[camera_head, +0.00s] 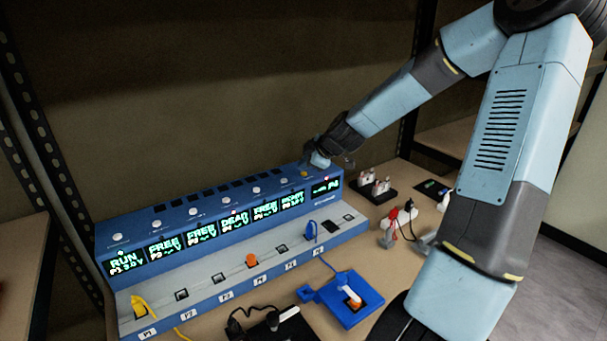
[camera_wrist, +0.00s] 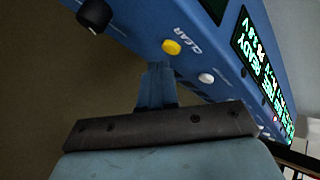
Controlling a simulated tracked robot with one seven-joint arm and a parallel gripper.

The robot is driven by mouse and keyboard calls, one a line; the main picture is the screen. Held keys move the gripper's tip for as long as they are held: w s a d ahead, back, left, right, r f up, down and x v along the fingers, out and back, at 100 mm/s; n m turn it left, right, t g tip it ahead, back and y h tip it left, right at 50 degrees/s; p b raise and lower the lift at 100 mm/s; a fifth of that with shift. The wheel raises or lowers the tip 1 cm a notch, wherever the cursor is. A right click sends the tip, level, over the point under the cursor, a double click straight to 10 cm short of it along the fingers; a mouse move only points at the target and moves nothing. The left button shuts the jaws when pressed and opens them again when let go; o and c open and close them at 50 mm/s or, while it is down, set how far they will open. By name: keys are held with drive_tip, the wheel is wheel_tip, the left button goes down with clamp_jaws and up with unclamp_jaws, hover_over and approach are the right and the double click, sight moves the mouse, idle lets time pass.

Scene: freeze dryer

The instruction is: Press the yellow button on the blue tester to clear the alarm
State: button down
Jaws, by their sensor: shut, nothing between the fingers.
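The blue tester (camera_head: 343,231) is a long box on the table with a row of lit displays; one reads DEAD. Its yellow button (camera_wrist: 172,47) is round, beside the word CLEAR in the wrist view. In the head view the button (camera_head: 304,174) is a small yellow spot on the top, towards the right end. My gripper (camera_head: 319,162) is above that end. In the wrist view its blue fingers (camera_wrist: 156,68) are together and empty. Their tips appear just short of the yellow button; its face is uncovered. The height gap between them is unclear.
A white button (camera_wrist: 206,78) and a black knob (camera_wrist: 95,14) flank the yellow button. Orange, blue and yellow plugs sit along the tester's front ledge. A blue box (camera_head: 367,309), cables and a black socket block (camera_head: 374,190) lie around it.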

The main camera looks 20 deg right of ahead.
sight(305, 176)
drive_tip(key=shift+f, duration=0.1)
idle(0.6)
drive_tip(key=shift+f, duration=0.3)
drive_tip(key=shift+d, duration=0.1)
idle(0.4)
drive_tip(key=shift+r, duration=0.5)
drive_tip(key=shift+r, duration=0.1)
drive_tip(key=shift+r, duration=2.9)
drive_tip(key=shift+s, duration=0.1)
